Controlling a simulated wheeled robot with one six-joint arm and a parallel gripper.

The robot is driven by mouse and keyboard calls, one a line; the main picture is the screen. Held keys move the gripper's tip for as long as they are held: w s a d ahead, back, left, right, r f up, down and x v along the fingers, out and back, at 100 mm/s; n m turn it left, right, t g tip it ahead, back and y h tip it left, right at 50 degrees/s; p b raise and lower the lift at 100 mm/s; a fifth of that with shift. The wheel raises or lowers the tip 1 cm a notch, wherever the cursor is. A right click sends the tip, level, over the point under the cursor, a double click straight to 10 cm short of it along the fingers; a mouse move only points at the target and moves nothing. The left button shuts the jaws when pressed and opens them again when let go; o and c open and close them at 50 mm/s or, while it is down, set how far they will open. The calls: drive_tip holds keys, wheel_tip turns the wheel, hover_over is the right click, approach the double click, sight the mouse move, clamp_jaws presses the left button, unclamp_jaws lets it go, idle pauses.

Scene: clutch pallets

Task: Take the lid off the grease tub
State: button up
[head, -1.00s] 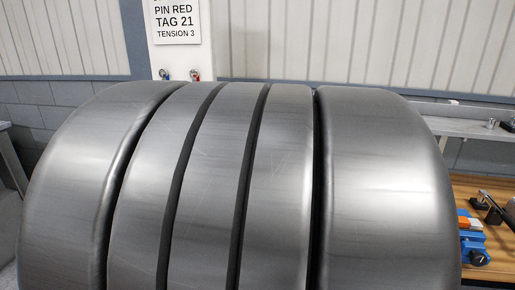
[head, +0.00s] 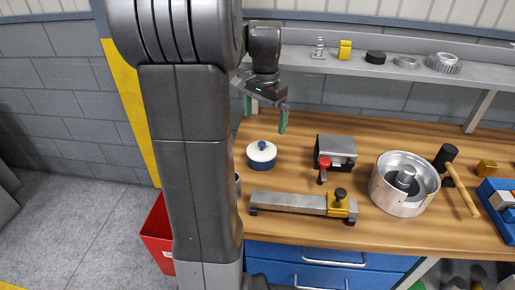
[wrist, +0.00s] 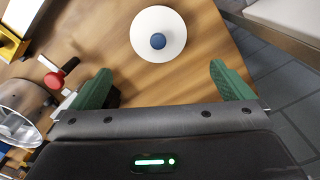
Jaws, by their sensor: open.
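The grease tub (head: 261,160) stands on the wooden bench, near its left end, in the head view. Its white lid (head: 262,150) with a blue knob is on it. In the wrist view the round white lid (wrist: 172,26) and its blue knob (wrist: 158,41) show from above, beyond the fingertips and between them sideways. My gripper (head: 267,118) is open and empty, with green fingers, above the tub and apart from it. Its fingers (wrist: 163,82) are wide apart in the wrist view.
A grey block with a red knob (head: 323,168), a bar fixture (head: 290,203), a metal drum (head: 402,183) and a mallet (head: 460,185) stand to the right. A shelf (head: 390,66) runs behind. Bare bench lies around the tub.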

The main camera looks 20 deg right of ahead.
sight(263, 142)
wheel_tip(263, 142, down, 3)
drive_tip(key=shift+f, duration=0.2)
drive_tip(key=shift+s+a+f, duration=0.15)
drive_tip(key=shift+f, duration=1.25)
drive_tip(key=shift+s+a+f, duration=0.1)
drive_tip(key=shift+f, duration=1.25)
drive_tip(key=c, duration=0.9)
drive_tip(key=shift+r, duration=0.1)
